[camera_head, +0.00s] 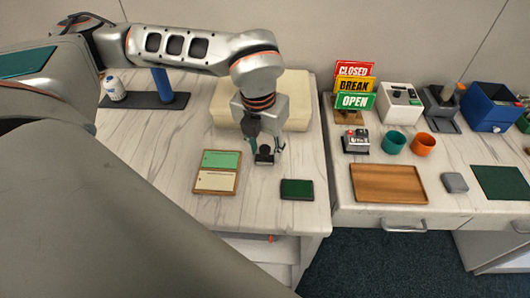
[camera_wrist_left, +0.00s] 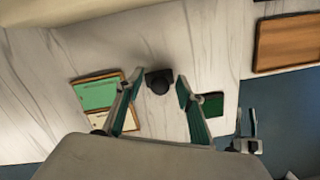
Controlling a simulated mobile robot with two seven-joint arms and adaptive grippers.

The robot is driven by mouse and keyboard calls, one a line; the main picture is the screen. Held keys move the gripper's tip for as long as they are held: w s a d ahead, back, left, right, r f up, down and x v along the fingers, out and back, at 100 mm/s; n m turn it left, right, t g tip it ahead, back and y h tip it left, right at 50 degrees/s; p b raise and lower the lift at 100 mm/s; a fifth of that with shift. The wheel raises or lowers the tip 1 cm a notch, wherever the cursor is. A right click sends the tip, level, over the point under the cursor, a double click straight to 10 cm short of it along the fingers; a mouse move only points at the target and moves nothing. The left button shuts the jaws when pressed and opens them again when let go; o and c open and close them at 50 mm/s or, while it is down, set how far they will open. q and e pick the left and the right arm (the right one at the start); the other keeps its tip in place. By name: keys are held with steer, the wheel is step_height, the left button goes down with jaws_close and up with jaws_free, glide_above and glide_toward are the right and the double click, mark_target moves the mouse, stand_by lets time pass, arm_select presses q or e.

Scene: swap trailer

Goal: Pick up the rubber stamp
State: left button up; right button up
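The rubber stamp (camera_head: 264,155) is a small black block with a dark rounded grip, standing upright on the white marbled desk. It also shows in the left wrist view (camera_wrist_left: 158,84), just beyond and between the fingertips. My left gripper (camera_head: 266,146) is above the stamp and points down, its fingers apart. In the left wrist view the two green-padded fingers (camera_wrist_left: 159,90) are spread with nothing held between them. I cannot tell whether the fingertips reach down past the stamp's grip. My right gripper does not show.
A wooden board with green and cream cards (camera_head: 217,172) lies left of the stamp. A dark green pad (camera_head: 297,189) lies to its right. A cream block (camera_head: 222,108) stands behind. The right desk holds a wooden tray (camera_head: 388,197), cups and signs.

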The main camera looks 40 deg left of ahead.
mark_target(265, 147)
arm_select(q)
jaws_close()
step_height(265, 147, up, 20)
steer(key=p, duration=0.2)
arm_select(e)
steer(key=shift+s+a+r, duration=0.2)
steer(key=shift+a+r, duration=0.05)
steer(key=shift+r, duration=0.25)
arm_select(q)
steer(key=c, duration=1)
jaws_free()
steer(key=shift+d, duration=0.1)
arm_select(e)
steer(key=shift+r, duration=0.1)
